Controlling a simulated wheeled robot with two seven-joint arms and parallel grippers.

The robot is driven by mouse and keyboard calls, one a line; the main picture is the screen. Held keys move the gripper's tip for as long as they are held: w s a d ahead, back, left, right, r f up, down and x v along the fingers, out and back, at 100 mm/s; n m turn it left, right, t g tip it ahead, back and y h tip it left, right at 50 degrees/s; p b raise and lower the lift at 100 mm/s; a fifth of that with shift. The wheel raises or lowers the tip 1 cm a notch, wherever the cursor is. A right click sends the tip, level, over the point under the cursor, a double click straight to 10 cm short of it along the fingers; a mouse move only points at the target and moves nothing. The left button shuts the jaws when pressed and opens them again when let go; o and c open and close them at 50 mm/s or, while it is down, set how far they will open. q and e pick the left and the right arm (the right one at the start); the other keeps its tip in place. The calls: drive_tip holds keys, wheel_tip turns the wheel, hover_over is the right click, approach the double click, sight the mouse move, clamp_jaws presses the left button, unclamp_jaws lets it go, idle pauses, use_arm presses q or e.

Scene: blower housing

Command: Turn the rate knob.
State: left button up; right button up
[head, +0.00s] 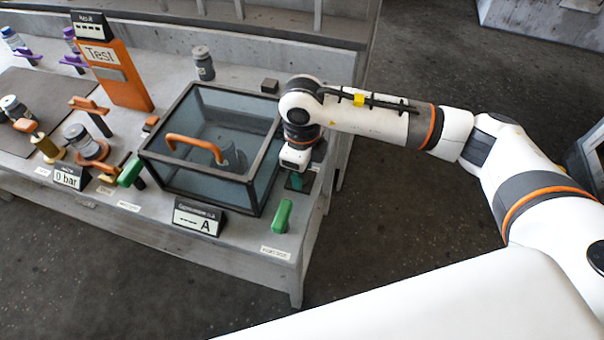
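No part is readable as the rate knob. A small dark piece with a teal part (297,183) sits at the right end of the bench, directly under my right gripper (294,166), and is partly covered by it. My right arm comes in from the right and its gripper points down there, just right of the glass box. Its fingers are hidden or too small, so I cannot tell whether it is open or touching the piece. My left gripper is not in view.
A dark-framed glass box (262,195) with an orange handle (194,145) stands beside my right gripper. An orange "Test" post (122,80) stands behind, left.

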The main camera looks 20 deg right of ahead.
drive_tip(key=shift+n+b, duration=0.35)
drive_tip(key=shift+n, duration=0.05)
drive_tip(key=o, duration=1)
drive_tip(key=shift+r, duration=0.1)
wheel_tip(320, 180, up, 12)
drive_tip(key=shift+b, duration=0.35)
